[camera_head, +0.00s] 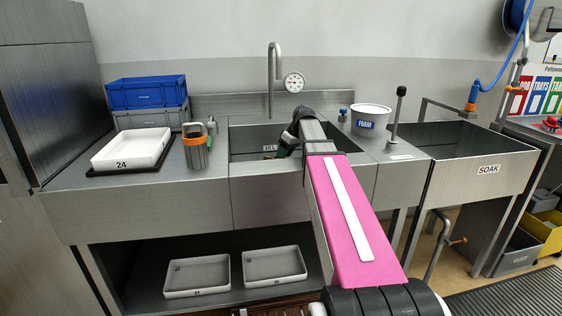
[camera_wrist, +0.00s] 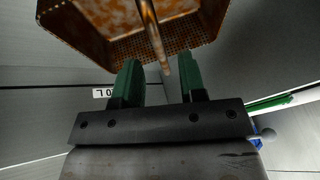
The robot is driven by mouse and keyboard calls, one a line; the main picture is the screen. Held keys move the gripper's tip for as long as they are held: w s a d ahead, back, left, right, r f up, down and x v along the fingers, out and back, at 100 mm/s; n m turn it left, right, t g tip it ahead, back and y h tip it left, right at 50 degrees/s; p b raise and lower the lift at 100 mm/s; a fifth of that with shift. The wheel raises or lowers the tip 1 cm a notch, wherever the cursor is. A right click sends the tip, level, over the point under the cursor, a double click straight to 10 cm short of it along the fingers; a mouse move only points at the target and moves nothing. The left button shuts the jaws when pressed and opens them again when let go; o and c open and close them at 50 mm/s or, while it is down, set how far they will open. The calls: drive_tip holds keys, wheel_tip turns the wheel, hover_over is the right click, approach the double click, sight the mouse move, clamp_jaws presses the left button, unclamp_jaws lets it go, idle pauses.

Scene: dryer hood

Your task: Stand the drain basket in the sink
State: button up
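The drain basket (camera_wrist: 110,30) looks like a rusty orange-brown box with a perforated face, seen at the top of the wrist view. A thin rod-like handle (camera_wrist: 154,35) runs along it, its end reaching between my fingers. My gripper (camera_wrist: 158,75) has two green fingers apart, with visible space on both sides of the rod; I see no clear contact. In the head view my gripper (camera_head: 284,150) is down inside the sink (camera_head: 240,141), partly hidden by my arm. The basket is not clearly visible in the head view.
A tap (camera_head: 272,75) and gauge stand behind the sink. A FOAM tub (camera_head: 370,120) and upright lever (camera_head: 397,115) stand right, before the SOAK basin (camera_head: 470,150).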

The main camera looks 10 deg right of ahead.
drive_tip(key=v, duration=0.7)
drive_tip(key=shift+d, duration=0.1)
